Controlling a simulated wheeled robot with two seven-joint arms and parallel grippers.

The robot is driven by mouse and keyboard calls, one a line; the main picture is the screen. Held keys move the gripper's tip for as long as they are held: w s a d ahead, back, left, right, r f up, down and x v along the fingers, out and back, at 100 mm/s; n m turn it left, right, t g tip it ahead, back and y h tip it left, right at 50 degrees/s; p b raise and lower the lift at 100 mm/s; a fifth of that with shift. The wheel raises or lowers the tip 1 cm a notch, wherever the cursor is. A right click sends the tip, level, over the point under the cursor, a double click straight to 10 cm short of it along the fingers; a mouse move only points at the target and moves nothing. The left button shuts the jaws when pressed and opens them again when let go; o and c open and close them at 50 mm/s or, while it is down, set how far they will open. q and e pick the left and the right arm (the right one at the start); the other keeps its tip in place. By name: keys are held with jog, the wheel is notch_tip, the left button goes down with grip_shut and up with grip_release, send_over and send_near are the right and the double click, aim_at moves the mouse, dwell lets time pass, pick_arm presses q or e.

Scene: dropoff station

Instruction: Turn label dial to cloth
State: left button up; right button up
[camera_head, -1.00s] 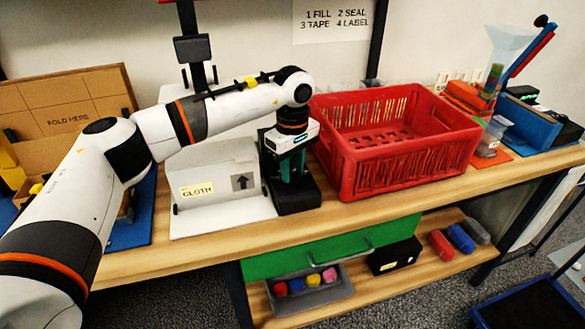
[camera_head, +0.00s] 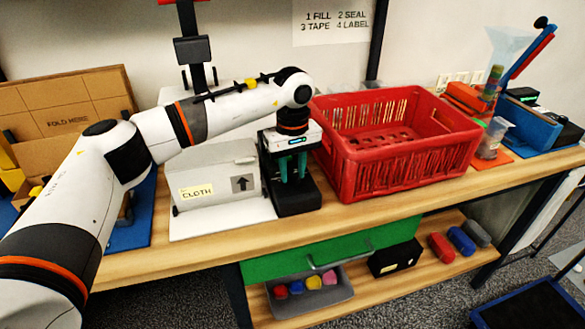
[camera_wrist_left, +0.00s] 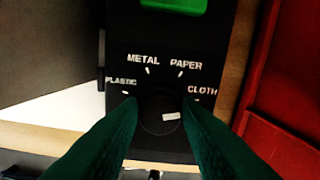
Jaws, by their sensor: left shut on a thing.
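The label dial (camera_wrist_left: 150,120) is a round black knob on a black labeller (camera_head: 296,199) that stands on the bench. In the left wrist view its white mark sits right of the knob's middle, on the CLOTH side. The words PLASTIC, METAL, PAPER and CLOTH (camera_wrist_left: 202,91) arc around it, with CLOTH at the right. My left gripper (camera_head: 293,178) points down over the labeller. Its green fingers, also in the left wrist view (camera_wrist_left: 160,122), are shut on the dial from both sides and hide part of its rim.
A pale box (camera_head: 215,172) with a CLOTH tag and an arrow stands close left of the labeller. A red crate (camera_head: 405,170) stands close on its right. A green drawer front (camera_head: 300,256) is below the bench edge. A cardboard box (camera_head: 75,105) is at far left.

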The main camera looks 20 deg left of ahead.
aim_at(293, 173)
pick_arm(q)
jog(key=shift+r, duration=0.15)
jog(key=o, duration=1)
jog(key=shift+c, duration=0.2)
notch_tip(293, 173, up, 12)
